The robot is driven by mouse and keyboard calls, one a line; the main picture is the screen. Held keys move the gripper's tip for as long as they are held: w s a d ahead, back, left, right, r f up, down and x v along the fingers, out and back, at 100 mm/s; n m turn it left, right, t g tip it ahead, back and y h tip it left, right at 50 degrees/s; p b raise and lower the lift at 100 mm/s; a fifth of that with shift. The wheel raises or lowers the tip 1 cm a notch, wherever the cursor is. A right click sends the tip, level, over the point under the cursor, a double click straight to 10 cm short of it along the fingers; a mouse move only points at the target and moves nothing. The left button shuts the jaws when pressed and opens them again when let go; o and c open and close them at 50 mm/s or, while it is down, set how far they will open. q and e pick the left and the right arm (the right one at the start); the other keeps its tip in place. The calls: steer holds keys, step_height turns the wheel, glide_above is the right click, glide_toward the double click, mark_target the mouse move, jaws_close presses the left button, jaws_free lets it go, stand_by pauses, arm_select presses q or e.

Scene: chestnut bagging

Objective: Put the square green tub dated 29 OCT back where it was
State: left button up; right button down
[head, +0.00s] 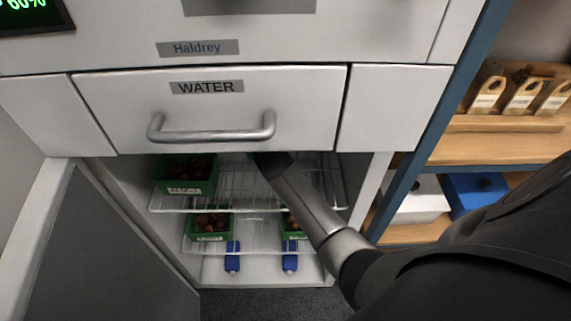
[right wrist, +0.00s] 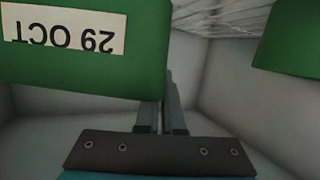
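The square green tub (right wrist: 75,72) fills the upper left of the right wrist view. Its white label (right wrist: 65,32) reads 29 OCT, upside down in that picture. My right gripper (right wrist: 163,100) is at the tub's rim near one corner. Its fingers are close together, with the side wall between them; one fingertip is hidden behind the tub. In the head view my right arm (head: 305,200) reaches into the open cabinet (head: 215,270) below the WATER drawer. There the gripper and this tub are hidden behind the drawer front. My left gripper is not in view.
Other green tubs of chestnuts stand on the upper wire shelf (head: 185,188) and the lower one (head: 210,236). Another green tub (right wrist: 285,40) shows in the wrist view. The WATER drawer (head: 210,105) overhangs the opening. The cabinet door (head: 110,250) stands open at left.

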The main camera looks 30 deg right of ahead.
steer(key=s+f, duration=0.1)
steer(key=s, duration=0.3)
steer(key=s+f, duration=0.1)
steer(key=s, duration=0.4)
steer(key=s+f, duration=0.1)
steer(key=s, duration=0.4)
steer(key=shift+d+f+b, duration=0.25)
steer(key=shift+d+b, duration=0.05)
steer(key=shift+b, duration=0.1)
steer(key=shift+f, duration=0.1)
steer(key=c, duration=1.5)
jaws_free()
steer(key=shift+f, duration=0.1)
steer(key=o, duration=0.4)
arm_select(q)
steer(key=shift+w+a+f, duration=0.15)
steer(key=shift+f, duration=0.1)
arm_select(e)
steer(key=shift+o, duration=0.2)
